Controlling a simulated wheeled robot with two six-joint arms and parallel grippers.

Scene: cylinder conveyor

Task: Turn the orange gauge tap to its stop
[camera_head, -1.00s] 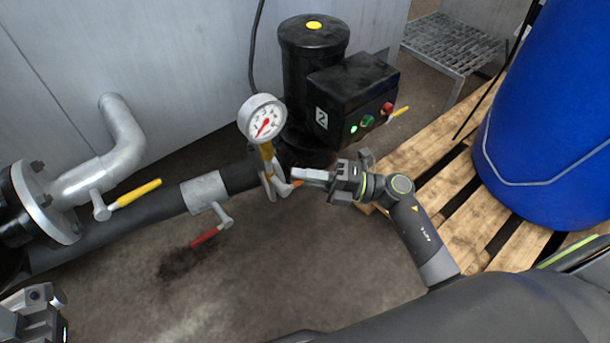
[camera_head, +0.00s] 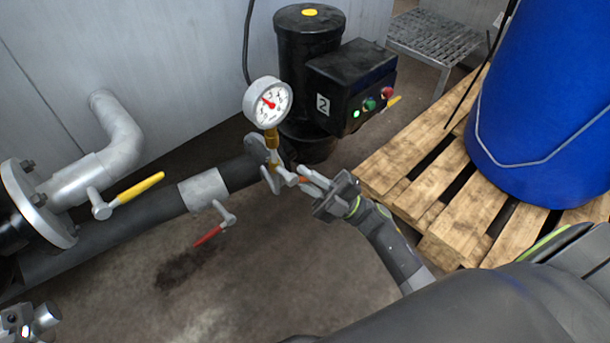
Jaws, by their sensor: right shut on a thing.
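The orange gauge tap (camera_head: 303,180) sits below the white round gauge (camera_head: 268,102), at the end of the dark pipe in the head view. Only a small part of its orange lever shows between my fingers. My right gripper (camera_head: 312,183) is shut on this lever, reaching in from the lower right. The gauge's red needle points to the upper left. Part of my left gripper (camera_head: 28,319) shows at the lower left corner, away from the tap; its fingers cannot be made out.
A red-handled tap (camera_head: 208,236) and a yellow-handled tap (camera_head: 138,189) are on the piping to the left. A black pump with a control box (camera_head: 350,85) stands behind the gauge. A wooden pallet (camera_head: 400,172) with a blue drum (camera_head: 545,110) is at right. The floor in front is clear.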

